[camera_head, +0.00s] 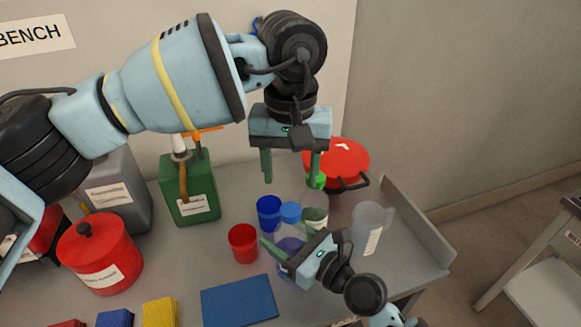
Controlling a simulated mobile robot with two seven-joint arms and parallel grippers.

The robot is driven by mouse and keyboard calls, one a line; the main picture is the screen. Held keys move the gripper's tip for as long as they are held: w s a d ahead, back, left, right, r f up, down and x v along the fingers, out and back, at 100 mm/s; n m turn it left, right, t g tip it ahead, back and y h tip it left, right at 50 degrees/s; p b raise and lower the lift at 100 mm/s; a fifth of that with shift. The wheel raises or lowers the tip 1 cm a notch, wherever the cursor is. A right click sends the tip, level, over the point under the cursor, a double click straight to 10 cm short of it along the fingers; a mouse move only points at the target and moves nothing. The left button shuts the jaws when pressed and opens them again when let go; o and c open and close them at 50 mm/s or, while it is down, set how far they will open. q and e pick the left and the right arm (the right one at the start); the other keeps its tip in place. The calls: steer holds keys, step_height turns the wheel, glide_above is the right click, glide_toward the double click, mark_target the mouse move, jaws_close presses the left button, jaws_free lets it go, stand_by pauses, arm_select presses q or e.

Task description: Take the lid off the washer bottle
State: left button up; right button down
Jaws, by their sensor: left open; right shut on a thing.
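The washer bottle looks to be the clear bottle with blue-violet contents (289,244) and a blue lid (290,212) on top. It stands upright at the front of the bench's right half. My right gripper (288,239) is shut on its body, from the lower right, and covers part of it. My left gripper (291,172) is open and points down above and behind the blue lid, with its fingers spread and apart from it.
A blue cup (268,211) and a red cup (243,243) stand left of the bottle. A red pot (345,160) is behind, a frosted jug (369,228) to the right. A green can (188,190) and red canister (100,257) stand left. A blue mat (239,301) lies in front.

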mark_target(291, 209)
arm_select(q)
steer(key=m, duration=0.4)
steer(key=shift+m, duration=0.4)
steer(key=m, duration=0.4)
steer(key=shift+f, duration=4.05)
